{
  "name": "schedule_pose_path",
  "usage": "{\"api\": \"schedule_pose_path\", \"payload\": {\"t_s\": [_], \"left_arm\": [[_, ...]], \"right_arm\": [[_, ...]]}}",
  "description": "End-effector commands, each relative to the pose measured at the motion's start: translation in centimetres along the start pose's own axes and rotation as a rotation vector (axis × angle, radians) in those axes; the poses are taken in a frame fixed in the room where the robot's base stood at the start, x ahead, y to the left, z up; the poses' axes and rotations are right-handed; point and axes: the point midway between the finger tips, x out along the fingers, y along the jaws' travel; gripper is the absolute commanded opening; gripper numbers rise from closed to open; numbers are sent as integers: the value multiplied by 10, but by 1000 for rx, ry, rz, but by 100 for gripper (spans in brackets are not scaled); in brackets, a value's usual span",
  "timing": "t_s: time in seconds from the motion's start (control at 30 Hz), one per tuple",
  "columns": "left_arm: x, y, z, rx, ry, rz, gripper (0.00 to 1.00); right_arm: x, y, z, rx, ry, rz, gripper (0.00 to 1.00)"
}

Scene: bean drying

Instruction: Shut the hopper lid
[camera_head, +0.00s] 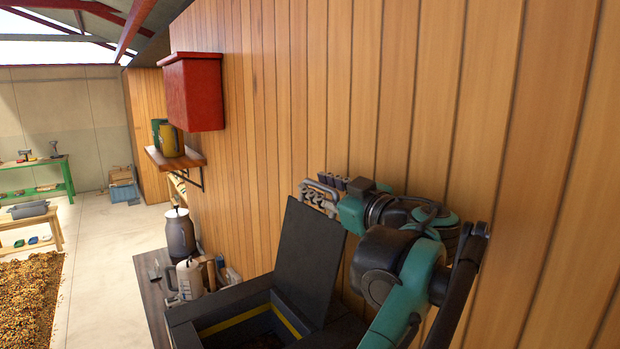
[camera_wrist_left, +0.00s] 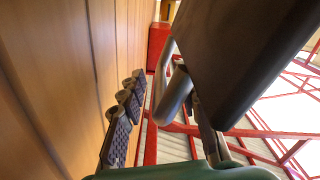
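The hopper lid (camera_head: 310,258) is a dark flat panel standing steeply open at the wall side of the dark hopper (camera_head: 188,328). The hopper's opening shows a yellow band inside. My left gripper (camera_head: 338,190) is beside the lid's upper right edge, between lid and wall. My right gripper is not in view.
The wooden wall (camera_head: 400,90) runs close behind my left arm. A red box (camera_head: 192,92) and a wooden shelf (camera_head: 174,158) are fixed to it. A counter (camera_head: 152,285) beyond the hopper holds a grey container (camera_head: 180,235) and a light jug (camera_head: 189,279).

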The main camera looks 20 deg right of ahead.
Motion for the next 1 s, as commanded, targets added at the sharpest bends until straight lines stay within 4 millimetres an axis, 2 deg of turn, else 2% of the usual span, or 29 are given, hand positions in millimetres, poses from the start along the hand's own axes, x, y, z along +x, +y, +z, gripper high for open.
{"api": "schedule_pose_path", "payload": {"t_s": [0.1, 0.2, 0.57, 0.7, 1.0], "left_arm": [[18, 0, -1, 0, 1, -2, 32], [27, 0, 0, 0, 0, 0, 32], [33, 0, 0, 0, 0, 0, 32], [33, 0, 0, 0, 0, 1, 0], [32, -2, -1, -10, -1, 3, 0]], "right_arm": [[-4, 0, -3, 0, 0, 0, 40], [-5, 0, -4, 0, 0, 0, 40], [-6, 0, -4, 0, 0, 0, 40], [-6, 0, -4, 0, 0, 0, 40], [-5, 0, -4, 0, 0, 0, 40]]}}
